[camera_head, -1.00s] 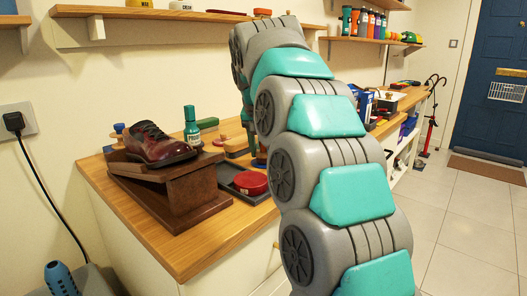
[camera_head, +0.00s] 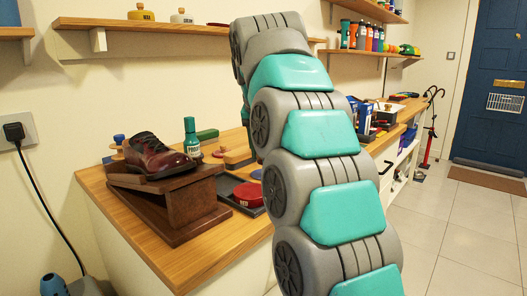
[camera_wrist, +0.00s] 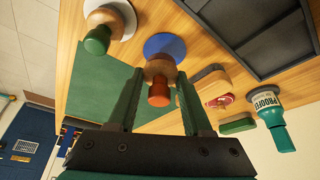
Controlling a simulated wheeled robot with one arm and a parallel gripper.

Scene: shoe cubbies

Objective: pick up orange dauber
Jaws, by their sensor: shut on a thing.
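The orange dauber (camera_wrist: 158,92) shows in the wrist view, with a round wooden body and an orange end toward the camera. My gripper (camera_wrist: 159,73) has one dark finger on each side of it, and the fingertips are shut on its wooden body. A blue disc (camera_wrist: 165,43) lies just beyond the dauber; I cannot tell if it is part of it. In the head view my arm hides the gripper and the dauber.
A green-ended dauber (camera_wrist: 98,40) and a PROOFER bottle (camera_wrist: 267,103) flank the dauber. In the head view a shoe (camera_head: 153,157) rests on a wooden stand (camera_head: 190,205), near a red tin (camera_head: 248,194). Shelves (camera_head: 190,34) run above the bench.

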